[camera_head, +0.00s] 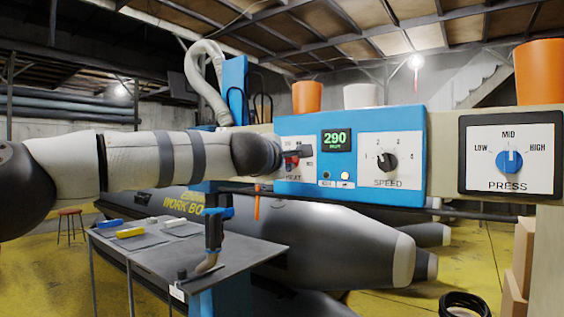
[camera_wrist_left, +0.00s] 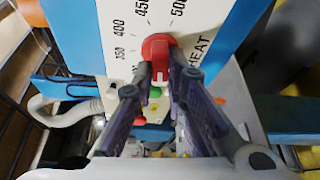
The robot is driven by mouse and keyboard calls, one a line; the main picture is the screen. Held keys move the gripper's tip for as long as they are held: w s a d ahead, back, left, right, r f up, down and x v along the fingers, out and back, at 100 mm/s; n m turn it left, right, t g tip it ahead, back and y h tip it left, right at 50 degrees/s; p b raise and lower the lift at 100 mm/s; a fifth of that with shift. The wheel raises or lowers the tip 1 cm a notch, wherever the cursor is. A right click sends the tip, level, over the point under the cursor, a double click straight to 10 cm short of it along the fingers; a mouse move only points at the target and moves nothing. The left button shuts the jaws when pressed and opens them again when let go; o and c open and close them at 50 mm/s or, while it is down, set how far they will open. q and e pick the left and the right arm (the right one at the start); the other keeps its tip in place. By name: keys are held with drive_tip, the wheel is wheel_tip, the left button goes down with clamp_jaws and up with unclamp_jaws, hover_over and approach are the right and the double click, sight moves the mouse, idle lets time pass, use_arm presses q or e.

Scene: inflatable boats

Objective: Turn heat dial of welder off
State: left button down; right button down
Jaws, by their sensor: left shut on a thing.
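The welder's blue control panel (camera_head: 355,180) is ahead of me. Its red heat dial (camera_wrist_left: 157,46) sits on a white plate marked with numbers and HEAT in the left wrist view. My left gripper (camera_wrist_left: 157,76) is shut on the red dial, with a fingertip on either side of it. In the head view my left gripper (camera_head: 297,152) reaches the left end of the panel and partly covers the heat plate and dial. The green display (camera_head: 336,141) reads 290. My right gripper is not in view.
The speed dial (camera_head: 387,161) and the blue press dial (camera_head: 509,161) are to the right. Orange and white buckets stand above the panel. A grey worktable (camera_head: 240,250) with a blue-handled tool is below my left arm. Grey inflatable boat tubes (camera_head: 340,250) lie behind.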

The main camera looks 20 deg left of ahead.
use_arm(q)
drive_tip(key=shift+r, duration=0.1)
drive_tip(key=c, duration=1.6)
unclamp_jaws()
drive_tip(key=s, duration=1.2)
drive_tip(key=shift+d+r, duration=0.25)
drive_tip(key=shift+r, duration=0.1)
